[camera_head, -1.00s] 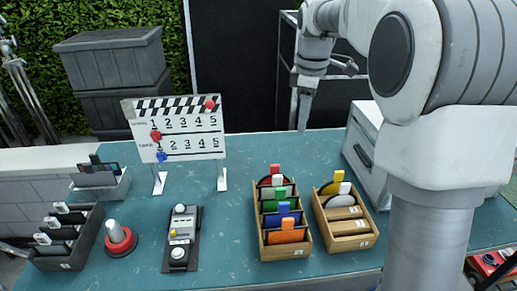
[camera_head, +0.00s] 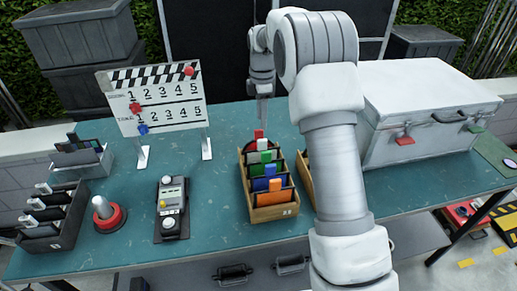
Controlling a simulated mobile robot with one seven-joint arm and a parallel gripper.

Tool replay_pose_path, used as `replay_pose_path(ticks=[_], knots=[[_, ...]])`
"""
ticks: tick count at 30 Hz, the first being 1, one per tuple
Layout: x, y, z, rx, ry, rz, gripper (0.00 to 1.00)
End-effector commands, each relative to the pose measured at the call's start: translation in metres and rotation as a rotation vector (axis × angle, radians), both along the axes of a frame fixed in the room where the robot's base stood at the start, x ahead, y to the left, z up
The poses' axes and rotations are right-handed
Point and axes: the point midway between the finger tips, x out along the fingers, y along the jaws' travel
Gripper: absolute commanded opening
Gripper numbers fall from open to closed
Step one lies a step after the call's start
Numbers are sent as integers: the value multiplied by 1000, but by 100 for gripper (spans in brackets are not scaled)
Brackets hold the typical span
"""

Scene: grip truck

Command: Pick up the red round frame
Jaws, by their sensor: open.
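The red round frame (camera_head: 249,147) stands in the rearmost slot of the wooden box (camera_head: 275,213). Its red tab (camera_head: 259,134) sticks up, and its lower part is hidden by a white-tabbed piece in front. Green, blue and orange pieces stand in the slots nearer the front. My gripper (camera_head: 262,120) points down just above and behind the red tab. It is open and looks empty; the fingers are small and seen edge-on. I cannot tell whether they touch the tab.
A second wooden box (camera_head: 304,178) is mostly hidden behind my arm. A white case (camera_head: 425,120) stands at the right. A number board (camera_head: 158,102), a control box (camera_head: 171,210), a red-based knob (camera_head: 107,215) and a dark rack (camera_head: 52,215) stand at the left.

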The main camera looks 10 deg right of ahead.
Motion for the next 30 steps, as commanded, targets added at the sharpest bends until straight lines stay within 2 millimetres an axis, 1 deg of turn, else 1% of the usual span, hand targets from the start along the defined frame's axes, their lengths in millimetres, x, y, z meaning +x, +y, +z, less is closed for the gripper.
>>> replay_pose_path(ticks=[1,3,6,11,16,19,23,29,30], knots=[[-1,1,-11,0,3,1,50],[-1,1,-21,0,3,2,50],[0,1,-30,-1,1,2,50],[-1,2,-40,-1,1,2,50],[-5,10,-64,-1,3,3,50],[-5,9,-78,-1,2,0,50],[-5,10,-85,0,0,0,50],[-5,10,-86,0,-1,0,50],[-5,10,-86,0,-1,0,45]])
